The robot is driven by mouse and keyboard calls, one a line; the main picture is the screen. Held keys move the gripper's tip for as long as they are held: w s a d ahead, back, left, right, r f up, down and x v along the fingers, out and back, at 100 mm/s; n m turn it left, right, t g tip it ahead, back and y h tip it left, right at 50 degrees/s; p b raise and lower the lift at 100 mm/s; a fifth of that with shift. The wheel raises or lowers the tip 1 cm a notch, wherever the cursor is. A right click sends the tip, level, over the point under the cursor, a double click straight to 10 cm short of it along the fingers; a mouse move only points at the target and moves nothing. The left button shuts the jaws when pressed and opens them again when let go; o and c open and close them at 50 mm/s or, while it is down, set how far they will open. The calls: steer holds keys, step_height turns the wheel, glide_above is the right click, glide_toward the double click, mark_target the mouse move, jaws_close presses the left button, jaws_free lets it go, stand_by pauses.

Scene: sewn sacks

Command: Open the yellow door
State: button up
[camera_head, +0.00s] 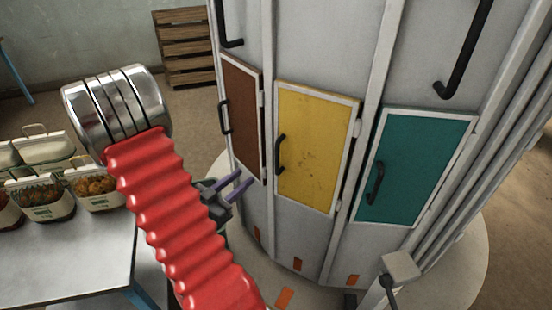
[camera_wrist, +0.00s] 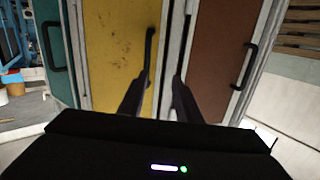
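The yellow door (camera_head: 315,150) is a white-framed panel between the brown and teal doors, and it looks closed. Its black handle (camera_head: 279,155) is on the door's left side. In the wrist view, the yellow door (camera_wrist: 112,50) is upper centre-left, with its handle (camera_wrist: 149,48) on its right side. My gripper (camera_head: 245,178) has purple fingers and is open and empty, to the left of the yellow door and apart from its handle. In the wrist view, my gripper's dark fingers (camera_wrist: 160,78) point up toward the cabinet; the handle's lower end is close to the left fingertip.
A brown door (camera_head: 243,112) and a teal door (camera_head: 418,165) flank the yellow one, each with a black handle. A metal table (camera_head: 75,255) with food containers (camera_head: 95,190) stands at left. A wooden pallet (camera_head: 186,45) stands behind. Black handles also show higher on the cabinet.

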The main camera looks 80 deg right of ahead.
mark_target(276, 160)
steer(key=shift+s+a+r+g, duration=0.15)
steer(key=shift+s+g, duration=0.55)
steer(key=shift+s, duration=0.45)
steer(key=shift+x, duration=6.95)
steer(key=shift+c, duration=0.2)
jaws_close()
